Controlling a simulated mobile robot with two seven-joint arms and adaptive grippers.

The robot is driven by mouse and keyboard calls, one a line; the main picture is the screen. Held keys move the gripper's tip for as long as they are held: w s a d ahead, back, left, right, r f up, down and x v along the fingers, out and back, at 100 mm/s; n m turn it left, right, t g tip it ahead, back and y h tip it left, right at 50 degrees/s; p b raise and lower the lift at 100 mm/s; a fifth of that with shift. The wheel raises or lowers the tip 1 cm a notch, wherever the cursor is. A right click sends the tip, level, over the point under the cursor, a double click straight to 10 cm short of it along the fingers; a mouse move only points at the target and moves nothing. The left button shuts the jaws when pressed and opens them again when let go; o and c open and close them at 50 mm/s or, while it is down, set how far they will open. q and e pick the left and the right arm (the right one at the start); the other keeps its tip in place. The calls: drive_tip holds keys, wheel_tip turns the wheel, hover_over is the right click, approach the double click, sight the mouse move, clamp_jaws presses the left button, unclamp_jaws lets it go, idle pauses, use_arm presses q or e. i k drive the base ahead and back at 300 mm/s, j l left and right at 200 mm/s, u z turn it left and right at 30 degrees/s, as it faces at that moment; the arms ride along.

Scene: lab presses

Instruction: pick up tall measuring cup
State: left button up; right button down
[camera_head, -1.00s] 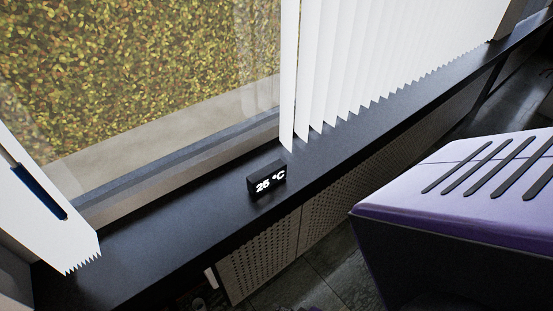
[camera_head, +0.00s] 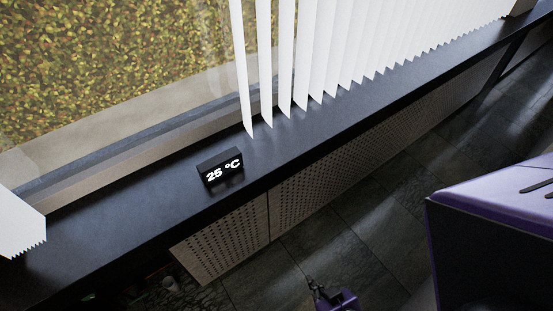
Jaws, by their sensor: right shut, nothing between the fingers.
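No tall measuring cup shows in the head view. My right gripper (camera_head: 316,287) is small at the bottom edge, low over the dark floor. It is shut, with nothing between its fingers. My left gripper is not in view.
A dark window sill (camera_head: 330,122) runs diagonally from lower left to upper right. A small black display reading 25 °C (camera_head: 220,168) stands on it. White vertical blinds (camera_head: 345,45) hang above. A perforated panel (camera_head: 330,158) is below the sill.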

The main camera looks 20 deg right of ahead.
sight(171, 283)
drive_tip(key=l+z, duration=0.1)
drive_tip(key=l+u, duration=0.1)
drive_tip(key=u, duration=1.05)
drive_tip(key=k+j+z, duration=0.15)
drive_tip(key=k+j, duration=0.15)
drive_tip(key=j+z, duration=0.25)
drive_tip(key=j, duration=0.25)
drive_tip(key=j+z, duration=0.25)
drive_tip(key=j, duration=0.3)
